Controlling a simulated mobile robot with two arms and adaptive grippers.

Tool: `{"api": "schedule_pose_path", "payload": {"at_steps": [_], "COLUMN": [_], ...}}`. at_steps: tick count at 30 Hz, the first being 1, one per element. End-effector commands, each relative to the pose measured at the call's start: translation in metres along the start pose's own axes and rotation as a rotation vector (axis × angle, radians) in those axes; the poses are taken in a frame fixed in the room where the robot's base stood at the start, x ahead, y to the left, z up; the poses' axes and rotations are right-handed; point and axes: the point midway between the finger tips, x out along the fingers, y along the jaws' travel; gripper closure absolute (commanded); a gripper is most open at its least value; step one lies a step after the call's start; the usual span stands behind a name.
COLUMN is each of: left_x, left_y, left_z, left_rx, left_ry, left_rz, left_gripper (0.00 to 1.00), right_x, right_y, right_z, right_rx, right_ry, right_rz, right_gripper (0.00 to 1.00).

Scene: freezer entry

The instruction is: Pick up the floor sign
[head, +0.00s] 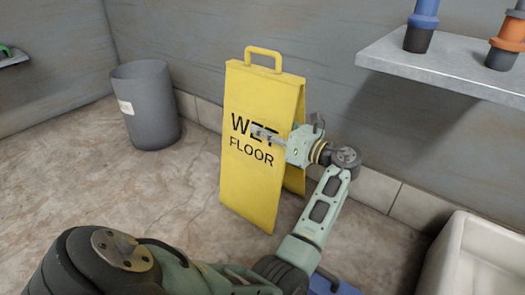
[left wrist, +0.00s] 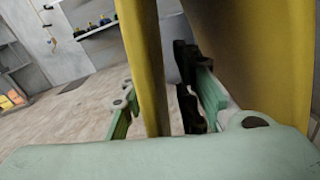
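The yellow floor sign (head: 249,180) stands upright and spread on the floor, with "WET FLOOR" on its front panel and a loop handle on top. My left gripper (head: 287,127) is at the sign's right edge, about mid-height. One finger lies in front of the lettered panel and the other is behind it. In the left wrist view, the sign's panel (left wrist: 146,60) passes edge-on between the spread fingers, with gaps visible on both sides. The other panel is at the right of that view. My right gripper is not in view.
A grey bin (head: 147,105) stands left of the sign by the wall. A metal shelf (head: 440,68) with blue and orange items juts out at upper right. A white basin (head: 480,262) is at lower right. The floor left of the sign is clear.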

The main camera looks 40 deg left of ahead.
Motion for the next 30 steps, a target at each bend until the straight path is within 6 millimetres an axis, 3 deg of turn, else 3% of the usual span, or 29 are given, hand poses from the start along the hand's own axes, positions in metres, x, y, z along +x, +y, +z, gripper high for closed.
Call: {"api": "schedule_pose_path", "payload": {"at_steps": [10, 20, 30], "left_x": [0.0084, 0.0081, 0.008], "left_y": [0.0002, 0.0, 0.0], "left_z": [0.0013, 0.0008, 0.0005], "left_rx": [-0.001, -0.001, 0.0], "left_ry": [-0.001, 0.0, 0.0], "left_rz": [-0.001, -0.001, -0.001], "left_gripper": [0.72, 1.0, 1.0], "right_x": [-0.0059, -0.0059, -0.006], "right_y": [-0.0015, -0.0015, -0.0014], "right_z": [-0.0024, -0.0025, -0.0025], "right_rx": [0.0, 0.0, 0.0], "right_ry": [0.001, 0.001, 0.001], "right_rz": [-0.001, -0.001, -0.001], "right_gripper": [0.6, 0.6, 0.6]}}
